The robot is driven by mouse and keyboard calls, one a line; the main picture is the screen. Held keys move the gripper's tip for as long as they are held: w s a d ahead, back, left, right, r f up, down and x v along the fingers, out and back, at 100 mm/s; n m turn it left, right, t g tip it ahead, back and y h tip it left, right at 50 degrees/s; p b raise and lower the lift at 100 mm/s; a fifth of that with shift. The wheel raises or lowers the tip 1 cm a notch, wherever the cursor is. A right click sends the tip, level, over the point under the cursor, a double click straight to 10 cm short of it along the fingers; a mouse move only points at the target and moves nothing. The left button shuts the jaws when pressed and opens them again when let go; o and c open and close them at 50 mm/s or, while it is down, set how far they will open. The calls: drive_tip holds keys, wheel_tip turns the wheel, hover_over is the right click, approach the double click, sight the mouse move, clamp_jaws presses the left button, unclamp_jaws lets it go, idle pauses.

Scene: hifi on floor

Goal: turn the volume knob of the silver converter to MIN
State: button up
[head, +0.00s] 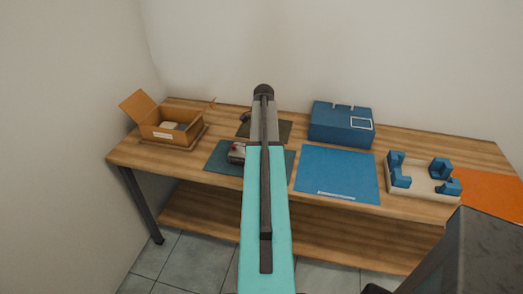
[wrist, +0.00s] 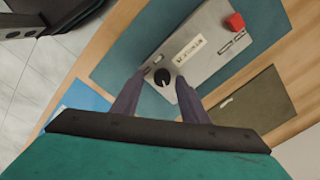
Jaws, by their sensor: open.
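The silver converter (wrist: 208,58) lies on a dark teal mat in the wrist view, with a red button (wrist: 235,22) at its far end. Its black round volume knob (wrist: 162,77) has a pale pointer mark, too small for me to read its setting. My gripper (wrist: 161,80) is open, with one finger on each side of the knob; I cannot tell whether they touch it. In the head view the converter (head: 237,152) shows only in part, because my arm covers the rest and hides the gripper.
A wooden table (head: 140,153) carries an open cardboard box (head: 170,138) at left. A blue box (head: 341,125), a blue mat (head: 337,175), a beige tray with blue blocks (head: 425,186) and an orange mat (head: 490,192) lie to the right. A dark olive mat (wrist: 246,108) lies beside the teal mat (wrist: 122,52).

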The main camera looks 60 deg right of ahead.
drive_tip(key=shift+c, duration=0.4)
clamp_jaws()
drive_tip(key=shift+s+a+f, duration=0.1)
drive_tip(key=shift+a, duration=0.45)
drive_tip(key=shift+d, duration=0.6)
drive_tip(key=shift+n, duration=0.4)
